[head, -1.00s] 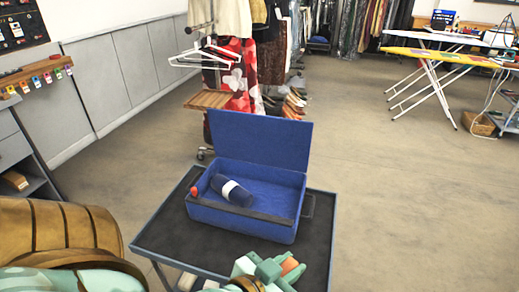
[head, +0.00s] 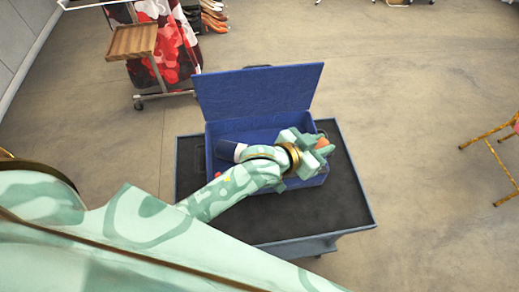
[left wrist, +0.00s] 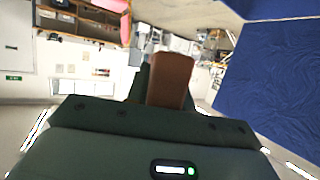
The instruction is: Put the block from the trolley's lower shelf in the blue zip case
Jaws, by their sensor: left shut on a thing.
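The blue zip case (head: 262,95) lies open on the trolley (head: 343,200), its lid raised at the back. My left gripper (head: 312,145) is shut on an orange-brown block (head: 323,144), in front of the right part of the case in the head view. The left wrist view shows the block (left wrist: 170,80) sticking out from the gripper, with blue case fabric (left wrist: 275,70) at the right. The block's height above the case floor is unclear. My left arm hides part of the case's front. The lower shelf is hidden. My right gripper is out of view.
A wheeled clothes rack with a wooden shelf (head: 132,40) stands behind at the left. Yellow legs (head: 490,150) of a stand are at the right. The floor between is clear.

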